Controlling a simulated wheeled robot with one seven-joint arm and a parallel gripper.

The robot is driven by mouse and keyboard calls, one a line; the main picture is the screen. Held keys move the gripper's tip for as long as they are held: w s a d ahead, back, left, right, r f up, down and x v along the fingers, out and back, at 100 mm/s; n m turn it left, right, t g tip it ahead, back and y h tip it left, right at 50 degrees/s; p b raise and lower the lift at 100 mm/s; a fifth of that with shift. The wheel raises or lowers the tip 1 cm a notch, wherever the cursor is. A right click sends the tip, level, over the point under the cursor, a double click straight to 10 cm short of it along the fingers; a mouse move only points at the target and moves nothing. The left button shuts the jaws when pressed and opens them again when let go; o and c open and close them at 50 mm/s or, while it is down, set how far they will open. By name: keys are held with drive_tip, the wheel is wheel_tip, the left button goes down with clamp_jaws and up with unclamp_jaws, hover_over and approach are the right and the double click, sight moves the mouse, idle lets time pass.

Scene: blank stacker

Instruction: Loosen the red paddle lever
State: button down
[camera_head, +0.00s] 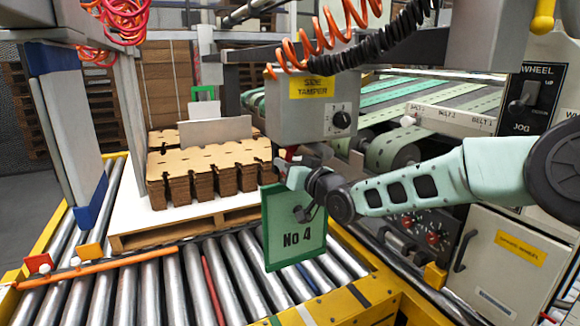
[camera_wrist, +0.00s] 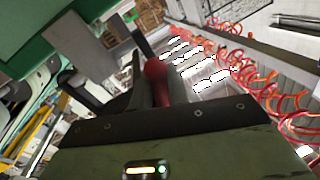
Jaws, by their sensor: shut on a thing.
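The red paddle lever (camera_head: 291,152) shows as a small red patch under the grey SIDE TAMPER box (camera_head: 285,108). Most of it is hidden by my gripper (camera_head: 288,172), which reaches in from the right. In the wrist view, the rounded red lever (camera_wrist: 157,80) stands between the two dark fingers of my gripper (camera_wrist: 155,88). The fingers are closed around it, with one on each side. The lever's base and pivot cannot be made out.
A green No 4 board (camera_head: 290,228) hangs just below my gripper. Stacked brown blanks (camera_head: 210,172) sit on a pallet to the left, above the rollers (camera_head: 150,290). A control panel (camera_head: 425,232) stands at right. Orange coiled hoses (camera_head: 325,45) hang above.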

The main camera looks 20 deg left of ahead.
drive_tip(key=m, duration=0.3)
drive_tip(key=shift+s+a+r+b, duration=0.15)
drive_tip(key=shift+s+a+b, duration=0.15)
drive_tip(key=shift+s+b, duration=0.1)
drive_tip(key=shift+s+a+r+m+t+b, duration=0.25)
drive_tip(key=shift+r+m+t+b, duration=0.25)
drive_tip(key=shift+m, duration=1.25)
drive_tip(key=shift+s+a+r+m+t+b, duration=0.25)
drive_tip(key=shift+r+m+t+b, duration=0.2)
drive_tip(key=shift+m, duration=1.25)
drive_tip(key=shift+s+a+r+m+t+b, duration=0.25)
drive_tip(key=shift+r+m+t+b, duration=0.25)
drive_tip(key=shift+m, duration=1.25)
drive_tip(key=shift+d, duration=0.1)
drive_tip(key=c, duration=1.4)
unclamp_jaws()
